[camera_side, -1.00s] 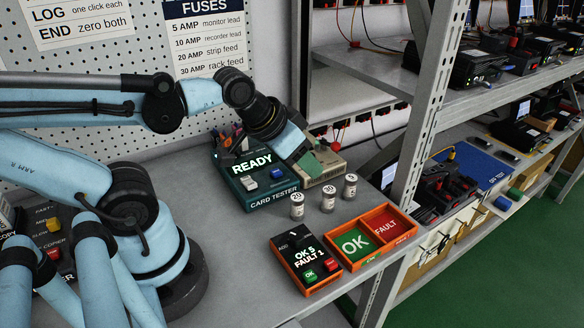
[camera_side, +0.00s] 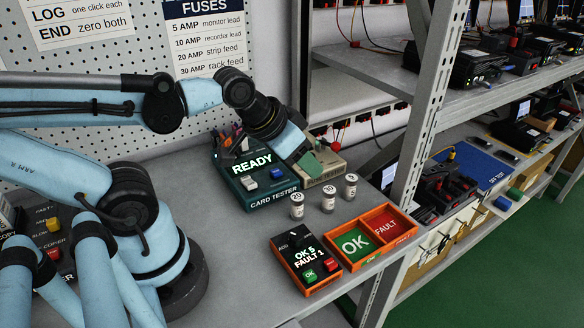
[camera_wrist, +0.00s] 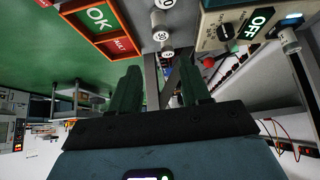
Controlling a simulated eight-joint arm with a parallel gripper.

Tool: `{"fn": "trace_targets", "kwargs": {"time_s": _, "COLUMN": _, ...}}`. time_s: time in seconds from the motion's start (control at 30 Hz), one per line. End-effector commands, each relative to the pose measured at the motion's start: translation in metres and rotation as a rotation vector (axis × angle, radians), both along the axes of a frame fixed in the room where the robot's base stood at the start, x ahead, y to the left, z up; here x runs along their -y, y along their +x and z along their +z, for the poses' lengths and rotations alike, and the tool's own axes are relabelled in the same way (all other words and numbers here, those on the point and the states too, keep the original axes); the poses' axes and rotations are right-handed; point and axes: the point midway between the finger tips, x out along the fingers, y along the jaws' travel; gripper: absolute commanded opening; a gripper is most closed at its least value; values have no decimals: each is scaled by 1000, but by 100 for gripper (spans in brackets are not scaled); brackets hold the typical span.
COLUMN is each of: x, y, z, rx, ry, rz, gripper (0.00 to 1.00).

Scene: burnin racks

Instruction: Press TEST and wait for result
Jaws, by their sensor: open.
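The teal card tester (camera_side: 268,196) stands on the bench in the side view, its display reading READY. It has a pale button (camera_side: 249,183) and a blue button (camera_side: 277,174) on its front; I cannot read a TEST label on either. My gripper (camera_side: 308,164) is over the right side of the tester, in front of a beige box (camera_side: 328,166), apart from both buttons as far as I can see. In the wrist view my gripper (camera_wrist: 160,74) shows two dark green fingers spread apart with nothing between them.
Small cylinders (camera_side: 328,201) marked with numbers stand right of the tester. An orange tray (camera_side: 352,268) has OK and FAULT compartments. A counter box (camera_side: 304,262) reads OK 5, FAULT 1. The wrist view shows the beige box (camera_wrist: 212,22) with an OFF display. A shelf post (camera_side: 418,130) rises at right.

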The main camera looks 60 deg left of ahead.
Motion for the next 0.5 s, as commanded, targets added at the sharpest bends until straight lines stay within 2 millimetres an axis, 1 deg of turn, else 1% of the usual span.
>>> {"fn": "trace_targets", "kwargs": {"time_s": 0.27, "x": 0, "y": 0, "z": 0, "rx": 0, "ry": 0, "rz": 0, "gripper": 47}}
{"fn": "trace_targets", "kwargs": {"time_s": 0.5, "x": 0, "y": 0, "z": 0, "rx": 0, "ry": 0, "rz": 0, "gripper": 10}}
